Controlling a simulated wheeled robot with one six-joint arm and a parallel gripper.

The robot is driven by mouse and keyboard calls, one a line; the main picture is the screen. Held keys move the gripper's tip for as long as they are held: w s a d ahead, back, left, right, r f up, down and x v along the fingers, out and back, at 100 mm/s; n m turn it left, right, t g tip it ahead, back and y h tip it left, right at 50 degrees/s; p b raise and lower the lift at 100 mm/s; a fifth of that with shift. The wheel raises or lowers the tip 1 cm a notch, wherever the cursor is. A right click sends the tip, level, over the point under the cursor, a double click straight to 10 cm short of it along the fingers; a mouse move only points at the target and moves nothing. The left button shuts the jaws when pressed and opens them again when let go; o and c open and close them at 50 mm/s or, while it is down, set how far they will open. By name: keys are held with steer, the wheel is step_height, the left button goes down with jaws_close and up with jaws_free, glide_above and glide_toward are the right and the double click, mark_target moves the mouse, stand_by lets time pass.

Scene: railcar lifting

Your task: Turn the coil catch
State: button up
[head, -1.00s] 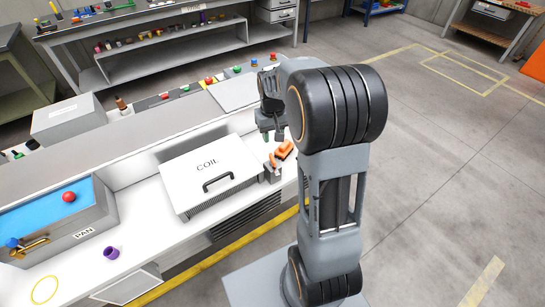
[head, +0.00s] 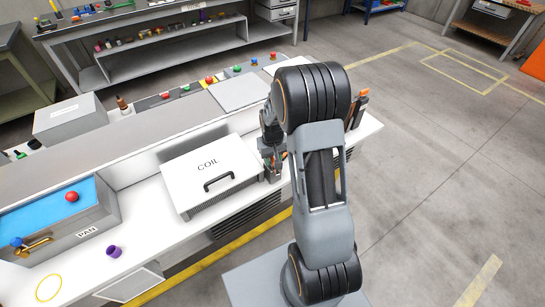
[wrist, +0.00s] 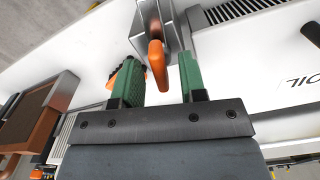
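The white box labelled COIL (head: 208,160), with a black handle, sits on the bench left of my arm. The coil catch shows in the wrist view as an orange lever (wrist: 157,64) on a grey metal bracket (wrist: 163,18) beside the box. My gripper (wrist: 161,62) is open, its green fingers on either side of the orange lever, with gaps visible between lever and fingers. In the head view, my gripper (head: 271,160) is down beside the box's right edge, and my arm hides most of the catch.
A blue-topped unit labelled PAN (head: 75,215) and a purple cup (head: 114,252) stand at the left. An orange and black item (head: 358,108) stands right of my arm. A brown-topped block (wrist: 38,108) shows in the wrist view. The floor at right is clear.

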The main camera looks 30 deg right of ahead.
steer(key=shift+c, duration=0.4)
jaws_close()
steer(key=m+b, duration=0.2)
steer(key=m, duration=0.2)
steer(key=shift+f, duration=0.1)
steer(key=m+b, duration=0.1)
steer(key=m, duration=0.3)
steer(key=shift+m, duration=0.3)
steer(key=m+b, duration=0.1)
steer(key=m, duration=0.3)
steer(key=shift+b, duration=0.3)
steer(key=m, duration=0.5)
steer(key=shift+b, duration=0.4)
steer(key=shift+m, duration=0.3)
